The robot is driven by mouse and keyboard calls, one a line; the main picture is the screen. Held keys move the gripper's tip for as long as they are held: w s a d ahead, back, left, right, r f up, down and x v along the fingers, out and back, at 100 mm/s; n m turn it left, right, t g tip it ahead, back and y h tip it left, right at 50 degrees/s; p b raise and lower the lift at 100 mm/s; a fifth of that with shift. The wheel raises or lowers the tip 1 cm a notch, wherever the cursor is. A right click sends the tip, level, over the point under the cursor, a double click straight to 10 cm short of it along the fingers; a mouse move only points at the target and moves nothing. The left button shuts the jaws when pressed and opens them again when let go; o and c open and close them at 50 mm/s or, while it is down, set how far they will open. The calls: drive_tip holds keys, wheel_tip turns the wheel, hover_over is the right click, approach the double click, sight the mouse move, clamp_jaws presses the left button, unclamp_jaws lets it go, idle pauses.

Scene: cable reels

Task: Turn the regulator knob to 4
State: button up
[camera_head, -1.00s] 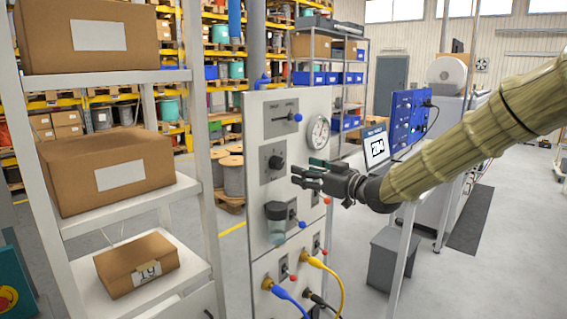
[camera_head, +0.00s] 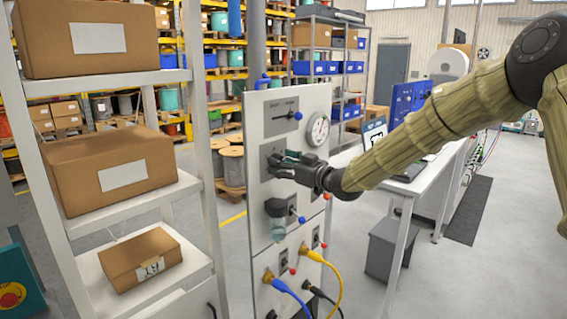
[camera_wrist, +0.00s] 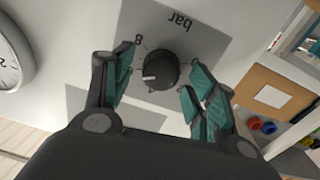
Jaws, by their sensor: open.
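The regulator knob (camera_wrist: 160,70) is a round black dial with a white pointer mark on a grey scale plate (camera_wrist: 205,45). The plate reads "bar" and an "8", both upside down in the wrist view; the other numbers are hidden or too small to read. My gripper (camera_wrist: 157,88) is open, with teal-padded fingers on both sides of the knob and visible gaps to it. In the head view my gripper (camera_head: 276,164) is at the panel (camera_head: 258,215) and hides the knob.
A filter bowl (camera_head: 277,222) with a blue-tipped lever is just below. Blue and yellow hoses (camera_head: 335,285) hang lower. A shelf with boxes (camera_head: 108,175) stands at left.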

drive_tip(key=c, duration=1)
drive_tip(key=shift+c, duration=0.2)
drive_tip(key=shift+f+n+b, duration=0.1)
drive_tip(key=shift+n+b, duration=0.2)
drive_tip(key=shift+b, duration=0.35)
drive_tip(key=shift+a+n+b, duration=0.1)
drive_tip(key=shift+n+b, duration=5.6)
drive_tip(key=shift+b, duration=2.5)
drive_tip(key=o, duration=1)
drive_tip(key=shift+s, duration=0.1)
